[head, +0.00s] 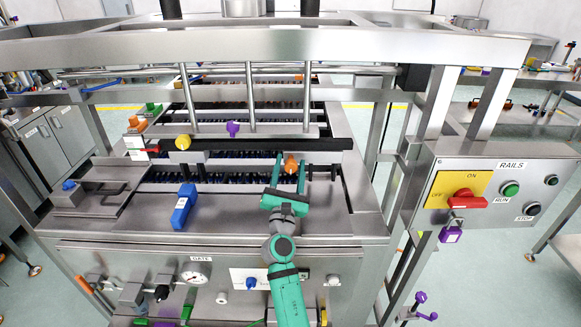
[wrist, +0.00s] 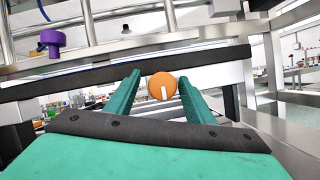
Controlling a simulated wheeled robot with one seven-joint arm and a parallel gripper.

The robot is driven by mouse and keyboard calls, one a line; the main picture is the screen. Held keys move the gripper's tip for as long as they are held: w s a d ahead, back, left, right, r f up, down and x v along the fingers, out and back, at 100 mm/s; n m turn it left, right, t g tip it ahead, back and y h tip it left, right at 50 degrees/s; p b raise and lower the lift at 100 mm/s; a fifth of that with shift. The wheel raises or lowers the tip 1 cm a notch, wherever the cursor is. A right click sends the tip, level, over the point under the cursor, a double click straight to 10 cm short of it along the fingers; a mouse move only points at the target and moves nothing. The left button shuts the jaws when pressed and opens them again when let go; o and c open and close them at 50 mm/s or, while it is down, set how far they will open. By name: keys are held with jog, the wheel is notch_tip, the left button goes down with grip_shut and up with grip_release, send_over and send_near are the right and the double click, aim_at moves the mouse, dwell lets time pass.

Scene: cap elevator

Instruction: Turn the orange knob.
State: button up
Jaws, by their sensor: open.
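The round orange knob (head: 291,163) sits on the front of a rail across the machine. In the wrist view the orange knob (wrist: 161,86) faces me, with a white mark running down from its middle. My green gripper (head: 290,170) is open in front of it. In the wrist view one finger of my gripper (wrist: 160,84) is on each side of the knob, with a small gap on the left. I cannot tell whether the right finger touches it.
A yellow knob (head: 183,142) and a purple knob (head: 233,128) sit left of the orange knob. A blue handle (head: 184,205) stands on the deck to the left. A control box (head: 487,195) with a red switch is at the right. A black bar (wrist: 80,79) runs close behind my fingers.

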jog(key=shift+d, duration=0.15)
jog(key=shift+c, duration=0.2)
jog(key=c, duration=1)
jog(key=shift+m+h, duration=0.3)
jog(key=shift+m, duration=0.2)
jog(key=m+h, duration=0.1)
jog(key=m, duration=0.2)
jog(key=m+g+h, duration=0.1)
jog(key=m, duration=0.2)
jog(key=shift+g, duration=0.3)
jog(key=m+g+h, duration=0.1)
jog(key=m, duration=0.2)
jog(key=m+g, duration=0.1)
jog(key=m, duration=0.2)
jog(key=shift+m+h, duration=0.3)
jog(key=shift+h, duration=0.1)
jog(key=m+g, duration=0.1)
jog(key=m, duration=0.2)
jog(key=m+g, duration=0.1)
jog(key=m, duration=0.2)
jog(key=shift+g+y, duration=0.3)
jog(key=shift+y, duration=0.1)
jog(key=m+y, duration=0.1)
jog(key=m, duration=0.1)
jog(key=m+g+y, duration=0.1)
jog(key=m, duration=0.2)
jog(key=shift+g, duration=0.3)
jog(key=shift+d+y, duration=0.1)
jog(key=shift+y, duration=0.2)
